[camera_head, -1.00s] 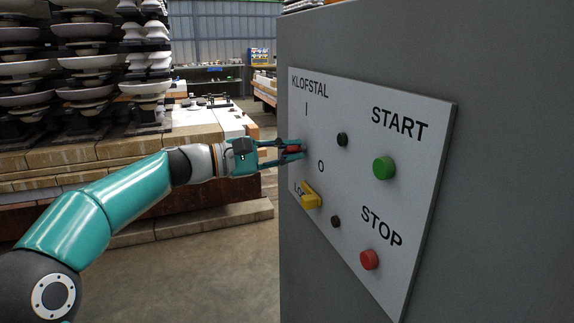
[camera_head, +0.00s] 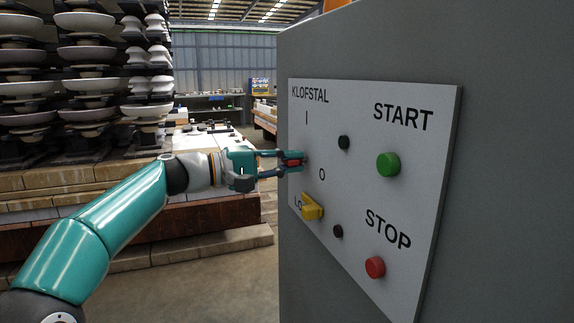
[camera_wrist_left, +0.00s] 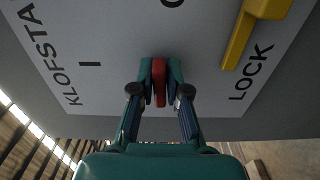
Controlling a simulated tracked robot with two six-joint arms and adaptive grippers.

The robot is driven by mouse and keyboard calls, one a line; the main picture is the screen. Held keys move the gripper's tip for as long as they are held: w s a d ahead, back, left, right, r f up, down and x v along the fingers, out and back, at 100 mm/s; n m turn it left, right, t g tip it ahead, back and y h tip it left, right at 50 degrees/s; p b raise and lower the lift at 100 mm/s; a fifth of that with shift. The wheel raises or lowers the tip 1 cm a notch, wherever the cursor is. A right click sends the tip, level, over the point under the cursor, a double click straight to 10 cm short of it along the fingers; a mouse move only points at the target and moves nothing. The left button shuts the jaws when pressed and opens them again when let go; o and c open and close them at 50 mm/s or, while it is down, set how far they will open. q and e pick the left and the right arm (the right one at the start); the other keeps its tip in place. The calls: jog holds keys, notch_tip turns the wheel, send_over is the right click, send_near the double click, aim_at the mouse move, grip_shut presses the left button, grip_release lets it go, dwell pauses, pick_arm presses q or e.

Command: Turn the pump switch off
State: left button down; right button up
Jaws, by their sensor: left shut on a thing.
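The red switch handle (camera_head: 293,163) sits on the white control panel (camera_head: 350,200) between the I mark and the O mark, under the word KLOFSTAL. My left gripper (camera_head: 298,161) reaches in from the left and is shut on the handle. In the left wrist view the red handle (camera_wrist_left: 159,82) shows between the two teal fingertips (camera_wrist_left: 160,88), with the panel close behind. The handle's base is partly hidden by the fingers in the head view. My right gripper is not in view.
A yellow lock lever (camera_head: 312,207) is just below the switch. A green START button (camera_head: 388,164), a red STOP button (camera_head: 375,267) and two small black knobs are to the right. Stacked insulators (camera_head: 90,85) stand behind my left arm. Floor shows left of the grey cabinet (camera_head: 510,150).

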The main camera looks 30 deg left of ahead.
pick_arm(q)
jog(key=shift+d+f, duration=0.1)
jog(key=shift+f, duration=0.2)
jog(key=c, duration=1.3)
grip_release()
jog(key=shift+o, duration=0.5)
jog(key=shift+r, duration=0.1)
jog(key=shift+r, duration=0.1)
jog(key=v, duration=1.2)
jog(key=shift+w+f, duration=0.1)
jog(key=shift+f, duration=0.1)
